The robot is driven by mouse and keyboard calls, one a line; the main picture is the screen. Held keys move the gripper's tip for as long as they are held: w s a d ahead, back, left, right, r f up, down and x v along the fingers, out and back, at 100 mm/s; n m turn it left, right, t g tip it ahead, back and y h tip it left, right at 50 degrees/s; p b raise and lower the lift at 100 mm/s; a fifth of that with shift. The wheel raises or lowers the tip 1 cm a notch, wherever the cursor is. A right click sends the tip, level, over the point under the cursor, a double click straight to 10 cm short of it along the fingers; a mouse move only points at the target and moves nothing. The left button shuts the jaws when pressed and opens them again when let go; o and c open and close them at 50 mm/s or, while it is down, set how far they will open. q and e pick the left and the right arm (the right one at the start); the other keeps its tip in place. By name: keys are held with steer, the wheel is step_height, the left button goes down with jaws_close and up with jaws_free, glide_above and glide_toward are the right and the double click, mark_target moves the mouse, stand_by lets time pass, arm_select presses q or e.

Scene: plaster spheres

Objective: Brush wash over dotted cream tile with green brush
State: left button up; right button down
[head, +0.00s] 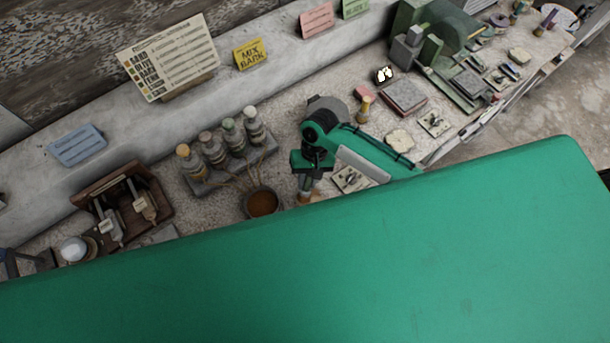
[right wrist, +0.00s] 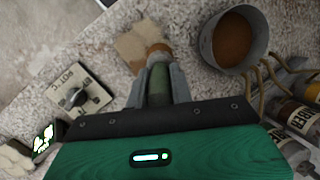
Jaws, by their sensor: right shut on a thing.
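My right gripper (head: 308,187) is shut on the green brush (right wrist: 158,85), whose dark green handle stands between the fingers in the right wrist view. The gripper also shows there (right wrist: 160,92). The brush's brown tip end is at a cream and light-brown tile (right wrist: 134,42); I cannot tell whether the bristles touch it. No dots can be made out on the tile, which is partly hidden by the brush. The grey bowl of brown wash (right wrist: 235,40) stands beside it, and also shows in the head view (head: 262,203). My left gripper is out of view.
Several capped bottles (head: 220,145) stand on a tray behind the bowl. A switch plate (right wrist: 82,98) lies near the tile. A wooden rack (head: 122,205) is at the left. Green machinery (head: 440,50) and small pieces crowd the right bench. My green body hides the front.

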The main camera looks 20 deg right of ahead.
steer(key=shift+s+d, duration=0.2)
steer(key=shift+s, duration=0.35)
steer(key=shift+s+d, duration=0.2)
steer(key=shift+s, duration=0.35)
steer(key=w, duration=0.1)
steer(key=w+a, duration=0.1)
steer(key=w, duration=0.1)
steer(key=shift+w+a, duration=0.15)
steer(key=shift+w, duration=0.15)
steer(key=shift+s+d+r, duration=0.3)
steer(key=shift+s+r, duration=0.4)
steer(key=shift+s, duration=0.25)
steer(key=shift+f, duration=0.1)
steer(key=shift+f, duration=0.3)
steer(key=shift+f, duration=0.3)
steer(key=shift+s, duration=0.1)
